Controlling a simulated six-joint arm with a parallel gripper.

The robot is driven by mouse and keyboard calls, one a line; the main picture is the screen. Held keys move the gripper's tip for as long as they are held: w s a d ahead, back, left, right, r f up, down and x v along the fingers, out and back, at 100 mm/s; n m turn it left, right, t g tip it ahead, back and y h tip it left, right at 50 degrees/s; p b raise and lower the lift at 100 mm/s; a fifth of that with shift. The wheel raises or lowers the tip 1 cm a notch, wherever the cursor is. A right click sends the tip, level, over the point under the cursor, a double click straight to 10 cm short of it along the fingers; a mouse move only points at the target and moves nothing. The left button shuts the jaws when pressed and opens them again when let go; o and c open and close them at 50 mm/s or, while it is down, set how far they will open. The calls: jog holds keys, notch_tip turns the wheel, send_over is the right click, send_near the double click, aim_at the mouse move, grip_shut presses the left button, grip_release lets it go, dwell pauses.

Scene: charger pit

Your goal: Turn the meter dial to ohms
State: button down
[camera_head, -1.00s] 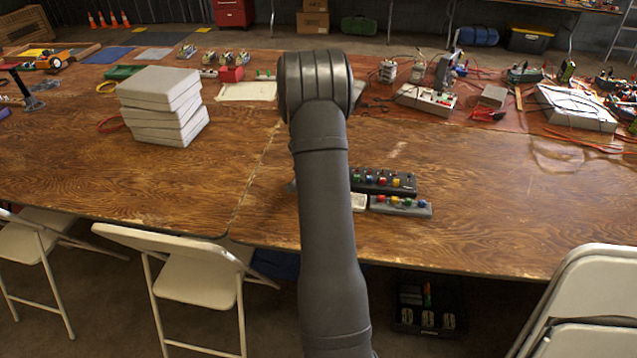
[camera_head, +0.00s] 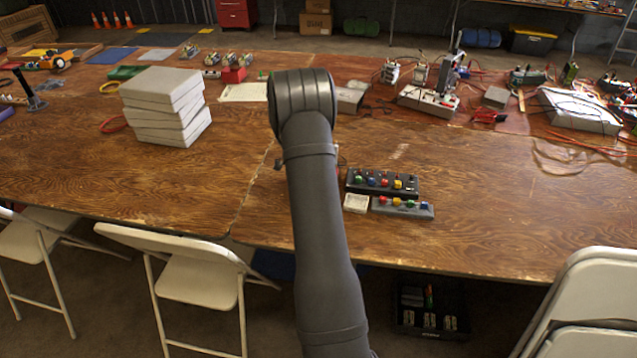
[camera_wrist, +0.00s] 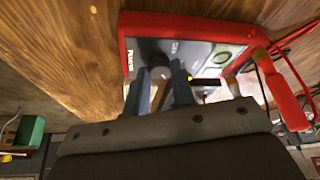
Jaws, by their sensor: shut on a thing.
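The meter (camera_wrist: 205,24) has a red case and a grey face with a small display, in the wrist view. It appears tilted in that picture, with wooden tabletop beyond it. Its dial (camera_wrist: 158,68) is a dark round knob on the face. My gripper (camera_wrist: 163,80) has one finger on each side of the dial and is shut on it. The dial's pointer and the range marks around it are too small or covered to read. In the head view my arm hides the gripper and nearly all of the meter.
Red leads (camera_wrist: 290,88) lie beside the meter in the wrist view. A stack of pale blocks (camera_head: 165,105) stands at left. The table's right front is clear.

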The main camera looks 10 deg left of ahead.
jog(key=shift+w+m, duration=0.1)
jog(key=shift+m, duration=0.5)
jog(key=shift+g, duration=0.3)
jog(key=c, duration=1.2)
grip_release()
jog(key=v, duration=1.7)
jog(key=shift+a, duration=0.4)
jog(key=x, duration=1.7)
jog(key=shift+d, duration=0.35)
